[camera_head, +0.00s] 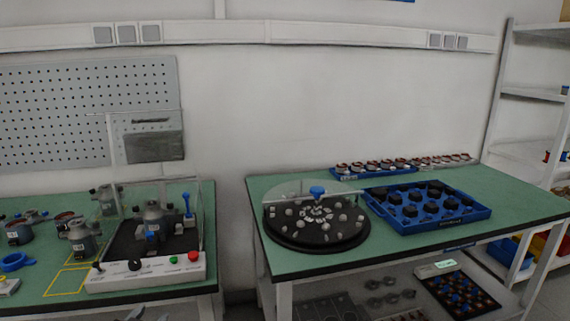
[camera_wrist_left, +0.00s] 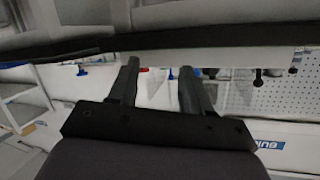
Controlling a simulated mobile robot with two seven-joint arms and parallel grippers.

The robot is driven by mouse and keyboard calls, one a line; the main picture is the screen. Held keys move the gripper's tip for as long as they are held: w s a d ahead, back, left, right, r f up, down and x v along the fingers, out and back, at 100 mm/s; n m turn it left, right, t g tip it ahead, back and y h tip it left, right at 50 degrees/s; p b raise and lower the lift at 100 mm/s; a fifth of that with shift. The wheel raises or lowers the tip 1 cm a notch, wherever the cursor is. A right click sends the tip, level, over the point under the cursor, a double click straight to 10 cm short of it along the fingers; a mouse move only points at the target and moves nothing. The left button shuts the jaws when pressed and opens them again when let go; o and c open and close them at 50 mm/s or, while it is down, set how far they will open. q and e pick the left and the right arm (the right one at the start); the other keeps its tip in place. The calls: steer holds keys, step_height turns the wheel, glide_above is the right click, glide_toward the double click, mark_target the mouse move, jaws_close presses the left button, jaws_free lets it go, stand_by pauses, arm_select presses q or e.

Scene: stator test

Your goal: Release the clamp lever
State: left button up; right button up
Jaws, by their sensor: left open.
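The clamp lever (camera_head: 187,203) has a blue handle and stands upright at the right side of the test fixture on the left bench. Beside it, a grey stator housing (camera_head: 153,216) sits on the dark bed of the fixture (camera_head: 107,284). My left gripper (camera_head: 147,313) shows only in part at the bottom edge of the head view, in front of and below the bench edge, apart from the lever. In the left wrist view its two dark fingers (camera_wrist_left: 158,75) are spread with nothing between them. My right gripper is not in view.
The fixture front carries a black knob (camera_head: 134,265), a green button (camera_head: 173,260) and a red button (camera_head: 194,256). Clear panels rise around its bed. More housings (camera_head: 19,232) stand to the left. The right bench holds a round black turntable (camera_head: 290,238) and a blue tray (camera_head: 432,226).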

arm_select(q)
steer(key=s+d+f+g, duration=0.1)
steer(key=s+d+f, duration=0.2)
steer(key=s, duration=0.6)
steer(key=s+d+f+g+h, duration=0.1)
steer(key=s+d+f+g, duration=0.1)
steer(key=s+f, duration=0.3)
steer(key=s+d+f+n+g+h, duration=0.1)
steer(key=s+d+f, duration=0.3)
steer(key=s, duration=0.8)
steer(key=shift+s+d+f, duration=0.15)
steer(key=shift+s+f, duration=0.15)
steer(key=shift+s, duration=0.1)
